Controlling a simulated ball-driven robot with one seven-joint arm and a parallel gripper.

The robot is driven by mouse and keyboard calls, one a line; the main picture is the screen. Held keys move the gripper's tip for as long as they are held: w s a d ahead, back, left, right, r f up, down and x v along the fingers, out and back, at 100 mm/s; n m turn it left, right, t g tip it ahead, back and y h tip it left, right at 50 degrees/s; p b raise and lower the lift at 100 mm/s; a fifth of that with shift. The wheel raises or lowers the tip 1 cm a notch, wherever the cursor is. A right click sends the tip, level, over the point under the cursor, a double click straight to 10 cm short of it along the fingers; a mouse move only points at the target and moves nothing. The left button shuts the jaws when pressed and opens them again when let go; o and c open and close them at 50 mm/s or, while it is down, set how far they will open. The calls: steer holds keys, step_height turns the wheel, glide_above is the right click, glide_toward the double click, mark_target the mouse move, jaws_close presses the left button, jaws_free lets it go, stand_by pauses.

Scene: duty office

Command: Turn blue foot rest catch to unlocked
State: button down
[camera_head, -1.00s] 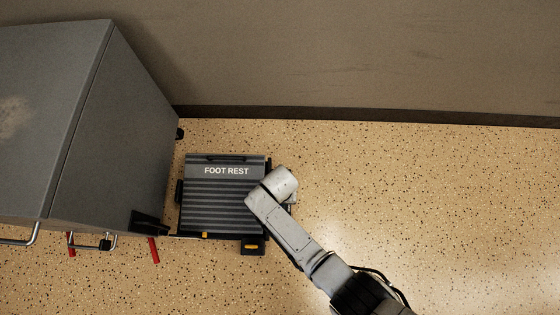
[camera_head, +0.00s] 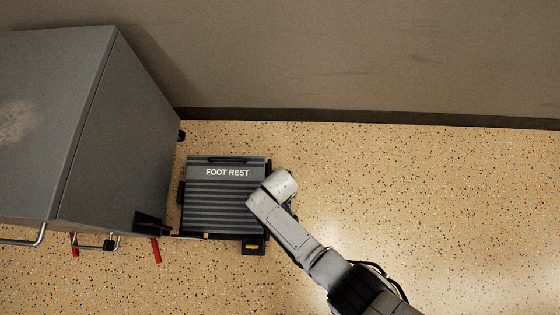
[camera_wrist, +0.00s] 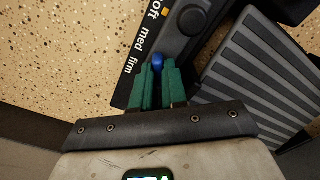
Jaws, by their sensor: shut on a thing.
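The foot rest (camera_head: 222,198) lies on the floor, a dark ridged plate with white FOOT REST lettering. In the wrist view, its ridged plate (camera_wrist: 262,75) is at the right. A small blue catch (camera_wrist: 157,62) stands beside a dark panel labelled "med" and "firm", with another label partly cut off. My gripper (camera_wrist: 157,70) has its two green fingers shut on the blue catch, at the foot rest's right side. In the head view, my arm hides the catch and fingertips. I cannot tell the catch's setting.
A grey cabinet (camera_head: 120,130) stands close at the left of the foot rest. Red pieces (camera_head: 155,250) show below its front edge. A black block with a yellow mark (camera_head: 253,246) is at the foot rest's front. A wall (camera_head: 380,60) runs behind. Floor at the right is clear.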

steer(key=n, duration=0.5)
steer(key=shift+n+p, duration=0.3)
steer(key=shift+p, duration=0.05)
steer(key=n, duration=0.4)
steer(key=shift+n, duration=0.3)
steer(key=c, duration=1.2)
jaws_free()
steer(key=shift+o, duration=0.2)
step_height(320, 180, up, 11)
steer(key=p, duration=0.7)
steer(key=shift+f, duration=0.1)
